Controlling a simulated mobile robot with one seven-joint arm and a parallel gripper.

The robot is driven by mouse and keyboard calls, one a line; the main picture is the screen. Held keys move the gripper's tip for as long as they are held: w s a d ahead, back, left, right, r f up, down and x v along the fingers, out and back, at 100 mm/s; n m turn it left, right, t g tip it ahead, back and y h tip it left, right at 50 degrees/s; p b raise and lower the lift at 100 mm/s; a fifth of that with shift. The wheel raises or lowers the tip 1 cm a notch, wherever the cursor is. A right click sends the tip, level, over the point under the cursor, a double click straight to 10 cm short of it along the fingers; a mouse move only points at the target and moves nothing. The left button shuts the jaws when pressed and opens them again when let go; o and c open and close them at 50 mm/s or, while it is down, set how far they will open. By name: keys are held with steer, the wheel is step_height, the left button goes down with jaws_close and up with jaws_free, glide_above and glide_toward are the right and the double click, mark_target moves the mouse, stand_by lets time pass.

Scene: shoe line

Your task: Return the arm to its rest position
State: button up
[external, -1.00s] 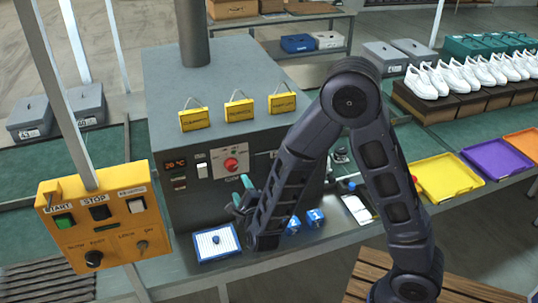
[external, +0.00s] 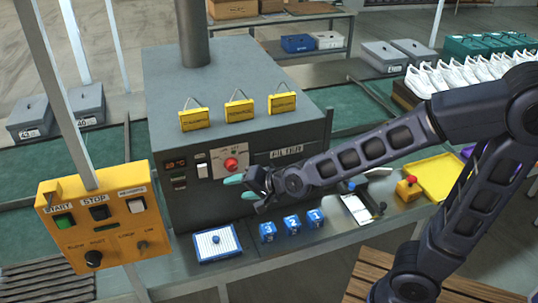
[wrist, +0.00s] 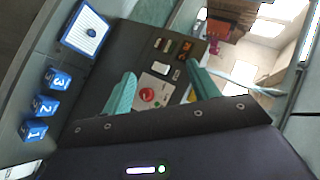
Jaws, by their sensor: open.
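My gripper (external: 238,188) is in front of the dark grey machine (external: 185,205), near its control panel with a red knob (external: 231,164). In the wrist view my gripper's two teal fingers (wrist: 158,92) stand apart with nothing between them, and the red knob (wrist: 147,95) shows beyond them. My arm reaches in from the right of the external view, its forearm nearly level across the front of the machine. My gripper seems clear of the machine, but the exact gap is hard to judge.
On the front ledge are a blue-framed white pad (external: 217,243), several blue numbered cubes (external: 292,224) and a clipboard (external: 356,209). A yellow tray (external: 440,176) and a red-knobbed yellow block (external: 408,188) lie right. An orange control box (external: 105,218) stands left; yellow tags (external: 239,111) top the machine.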

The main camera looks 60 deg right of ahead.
steer(key=s+d+r+n+g, duration=0.1)
steer(key=s+r+n+g, duration=0.1)
steer(key=s+n, duration=0.5)
steer(key=s+d+r+n+g, duration=0.1)
steer(key=s+n+g, duration=0.4)
steer(key=s, duration=1.5)
steer(key=shift+s+d+r+n, duration=0.15)
steer(key=shift+d+r+n, duration=0.25)
steer(key=shift+r+n, duration=0.5)
steer(key=shift+f, duration=0.2)
